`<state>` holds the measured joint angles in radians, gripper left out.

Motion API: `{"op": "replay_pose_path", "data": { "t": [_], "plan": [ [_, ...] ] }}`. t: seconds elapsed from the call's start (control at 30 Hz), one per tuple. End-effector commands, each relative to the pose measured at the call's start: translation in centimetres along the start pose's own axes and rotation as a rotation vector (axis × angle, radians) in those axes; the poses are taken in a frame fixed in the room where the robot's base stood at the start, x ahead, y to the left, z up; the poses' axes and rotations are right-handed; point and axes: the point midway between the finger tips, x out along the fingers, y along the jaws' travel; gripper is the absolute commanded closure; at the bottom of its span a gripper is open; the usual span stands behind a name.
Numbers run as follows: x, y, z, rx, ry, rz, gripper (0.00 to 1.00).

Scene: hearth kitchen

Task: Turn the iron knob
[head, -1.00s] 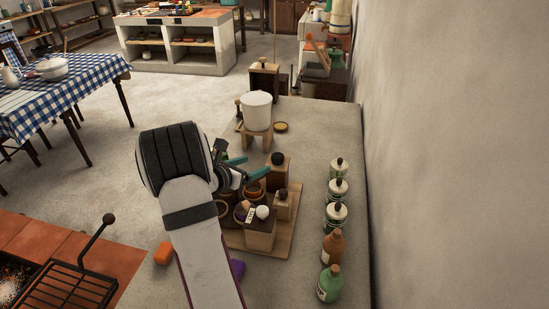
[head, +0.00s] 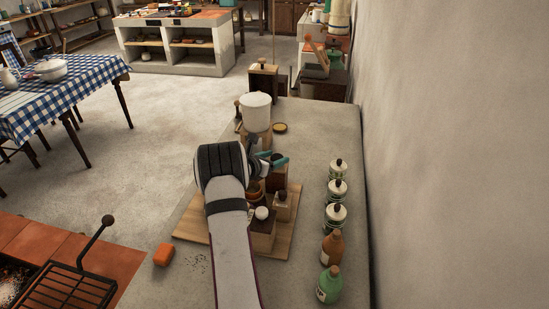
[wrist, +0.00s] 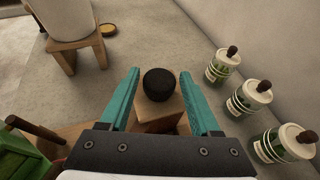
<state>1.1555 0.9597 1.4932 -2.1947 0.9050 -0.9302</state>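A round black knob (wrist: 158,84), which looks like the iron knob, tops a wooden block (wrist: 160,115) in the wrist view. My gripper (wrist: 160,73) is open, with one teal finger on either side of the knob and visible gaps at both sides. Nothing is held. I cannot tell whether the fingertips are level with the knob or still above it. In the head view my gripper (head: 277,161) is over the back of the wooden board (head: 190,226), and my arm hides part of the blocks there. A second dark-knobbed block (head: 283,206) stands nearer on the board.
A white pot (head: 257,112) sits on a wooden stand behind.

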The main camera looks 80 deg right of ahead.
Motion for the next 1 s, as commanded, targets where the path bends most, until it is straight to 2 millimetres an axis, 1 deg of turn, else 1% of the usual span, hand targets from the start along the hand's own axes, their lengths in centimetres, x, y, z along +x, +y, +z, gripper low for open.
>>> {"op": "replay_pose_path", "data": {
  "t": [0.03,0.17,0.2,0.27,0.3,0.33,0.43,0.63,0.9,0.93,1.0],
  "plan": [
    [-0.01,0.00,0.00,0.000,0.000,0.000,0.47],
    [-0.02,0.00,0.00,0.000,0.000,0.000,0.71],
    [-0.02,0.00,0.00,0.000,0.000,0.000,0.78],
    [-0.02,0.00,0.00,0.000,0.000,0.000,0.89],
    [-0.02,-0.01,0.00,0.000,0.000,0.000,0.96],
    [-0.03,-0.01,0.00,0.000,0.000,0.000,1.00],
    [0.01,0.09,0.07,0.008,-0.003,-0.015,1.00],
    [0.02,0.25,0.12,0.053,-0.004,-0.122,1.00],
    [-0.02,0.18,0.10,0.055,-0.002,-0.130,1.00],
    [-0.03,0.18,0.10,0.055,-0.002,-0.130,0.43],
    [-0.02,0.18,0.09,0.055,-0.002,-0.130,0.31]
  ]
}}
